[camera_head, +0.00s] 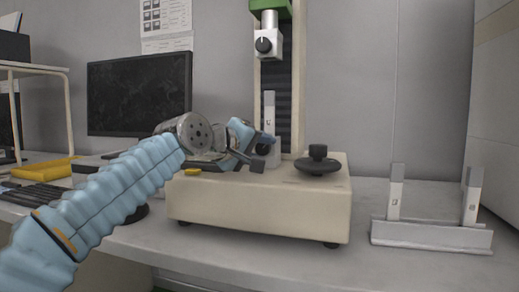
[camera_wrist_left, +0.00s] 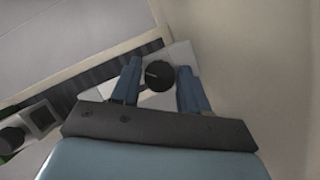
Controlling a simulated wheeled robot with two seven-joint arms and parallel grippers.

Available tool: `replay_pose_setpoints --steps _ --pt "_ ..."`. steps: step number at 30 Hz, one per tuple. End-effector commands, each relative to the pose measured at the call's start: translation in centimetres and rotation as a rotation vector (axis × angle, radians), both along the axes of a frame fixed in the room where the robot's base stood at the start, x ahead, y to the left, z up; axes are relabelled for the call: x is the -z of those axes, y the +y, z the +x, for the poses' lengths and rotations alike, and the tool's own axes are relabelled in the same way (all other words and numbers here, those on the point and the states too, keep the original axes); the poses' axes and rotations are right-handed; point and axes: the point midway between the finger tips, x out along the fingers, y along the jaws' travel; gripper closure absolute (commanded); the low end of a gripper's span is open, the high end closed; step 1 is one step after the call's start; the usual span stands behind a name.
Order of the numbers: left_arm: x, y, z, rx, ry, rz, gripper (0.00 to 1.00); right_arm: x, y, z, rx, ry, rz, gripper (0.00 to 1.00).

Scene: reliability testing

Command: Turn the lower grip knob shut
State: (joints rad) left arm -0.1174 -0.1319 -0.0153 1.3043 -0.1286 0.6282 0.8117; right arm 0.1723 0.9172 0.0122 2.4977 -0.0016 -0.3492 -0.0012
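The lower grip knob (camera_wrist_left: 159,75) is round and black. In the left wrist view it lies between the two blue fingers of my left gripper (camera_wrist_left: 158,88), with narrow gaps seen on both sides. In the head view my left gripper (camera_head: 263,152) is at the lower grip, and its fingers hide most of the knob. A pale upright strip (camera_head: 269,110) with a grey top stands at the lower grip. The upper grip (camera_head: 268,42) hangs above with its own black knob, well apart from the strip. My right gripper is not in view.
The testing machine's cream base (camera_head: 260,210) stands on the grey table, with a black round handle (camera_head: 318,162) and a yellow button (camera_head: 193,171) on top. A rack (camera_head: 430,234) with two strips stands at right. A monitor (camera_head: 139,94) and a yellow tray (camera_head: 45,169) are at left.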

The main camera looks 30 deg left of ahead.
Motion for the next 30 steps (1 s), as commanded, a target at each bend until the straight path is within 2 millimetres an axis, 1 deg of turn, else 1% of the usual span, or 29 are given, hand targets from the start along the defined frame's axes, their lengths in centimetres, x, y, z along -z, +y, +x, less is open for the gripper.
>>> replay_pose_setpoints --steps 1,7,14,19,23,30 --pt "0.0 0.0 0.0 0.0 0.0 0.0 0.63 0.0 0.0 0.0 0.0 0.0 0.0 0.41" --pt "0.0 0.0 0.0 0.0 0.0 0.0 0.94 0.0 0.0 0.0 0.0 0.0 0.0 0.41" --pt "-0.1 0.0 0.0 0.0 0.005 0.016 0.95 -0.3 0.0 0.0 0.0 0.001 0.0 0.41" --pt "-0.3 -0.1 0.0 0.002 0.021 0.076 0.95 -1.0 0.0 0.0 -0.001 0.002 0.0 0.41" --pt "-0.4 0.0 0.0 0.001 0.041 0.157 0.95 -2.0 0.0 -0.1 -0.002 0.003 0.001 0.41" --pt "-0.4 -0.1 0.0 0.001 0.092 0.364 0.95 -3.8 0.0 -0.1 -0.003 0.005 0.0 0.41"
